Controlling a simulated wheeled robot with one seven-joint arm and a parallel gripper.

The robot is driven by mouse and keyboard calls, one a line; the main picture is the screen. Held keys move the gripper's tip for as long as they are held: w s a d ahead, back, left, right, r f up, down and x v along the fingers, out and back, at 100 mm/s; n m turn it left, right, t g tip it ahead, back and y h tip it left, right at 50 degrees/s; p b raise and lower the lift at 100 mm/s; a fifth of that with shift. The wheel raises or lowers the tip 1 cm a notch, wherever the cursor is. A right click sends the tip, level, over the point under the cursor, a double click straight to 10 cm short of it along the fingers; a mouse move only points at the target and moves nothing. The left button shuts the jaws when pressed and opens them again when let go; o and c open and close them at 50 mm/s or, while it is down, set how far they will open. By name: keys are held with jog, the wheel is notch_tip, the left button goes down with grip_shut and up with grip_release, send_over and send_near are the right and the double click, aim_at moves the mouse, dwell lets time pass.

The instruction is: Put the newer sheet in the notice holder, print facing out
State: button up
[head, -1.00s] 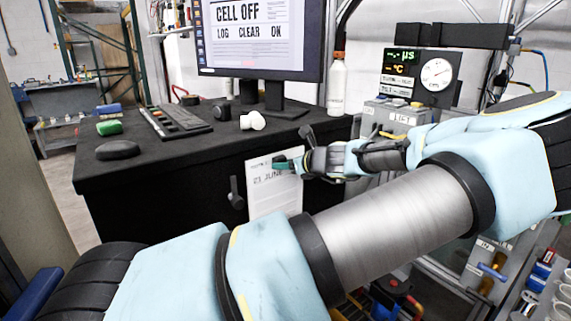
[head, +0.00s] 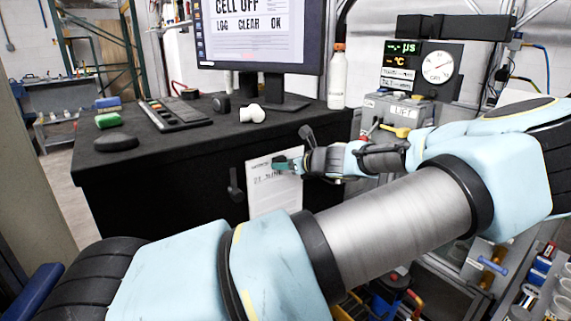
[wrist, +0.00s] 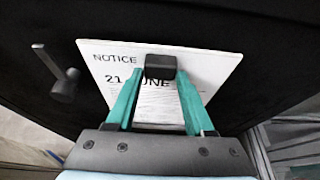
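A white sheet (head: 276,193) headed NOTICE and dated 21 JUNE is at the black front of the desk. Its print faces outward, towards me. In the wrist view the sheet (wrist: 105,62) is slightly tilted, and its lower part is hidden behind my gripper. My gripper (wrist: 159,78) has teal fingers spaced apart in front of the sheet. A small black block (wrist: 161,67) lies between the fingertips and covers part of the date. I cannot tell whether the fingers press on it. In the head view my gripper (head: 287,164) is at the sheet's upper right. No second sheet can be made out.
A dark lever (head: 235,186) sticks out of the desk front just left of the sheet. The black desk top (head: 185,150) holds a keyboard (head: 172,112), a monitor (head: 258,35) and a white bottle (head: 337,80). A grey box with gauges stands right of the desk.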

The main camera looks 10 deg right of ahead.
jog(key=o, duration=0.4)
jog(key=shift+o, duration=0.2)
jog(key=b+v, duration=0.2)
jog(key=v, duration=0.8)
jog(key=shift+s+d+r+b, duration=0.15)
jog(key=shift+s+d+b, duration=0.1)
jog(key=shift+s+b, duration=0.05)
jog(key=shift+s, duration=0.1)
